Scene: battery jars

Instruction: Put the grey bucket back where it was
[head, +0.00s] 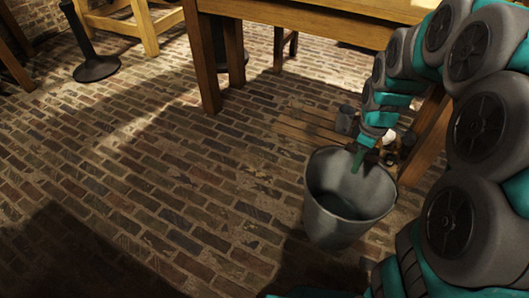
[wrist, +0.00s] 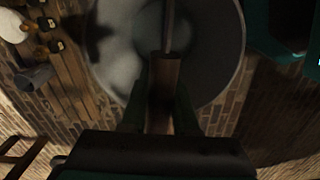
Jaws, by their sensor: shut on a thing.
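The grey bucket (head: 335,228) is upright in the lower middle of the head view, its open mouth up. In the wrist view I look down into the bucket (wrist: 118,58), which looks empty. My gripper (head: 358,160) reaches down from the right over the bucket's mouth. In the wrist view my gripper (wrist: 163,92) is shut on the brown grip of the bucket's handle, and a thin rod runs on from it across the mouth. The bucket seems to hang above the brick floor, but its underside is hidden.
A low slatted wooden board (head: 300,127) lies behind the bucket, with a small dark pot (head: 345,119) and a white item (head: 389,138) near it. A wooden table (head: 300,12) stands behind. A dark post base (head: 97,69) is at upper left. Brick floor is open at left.

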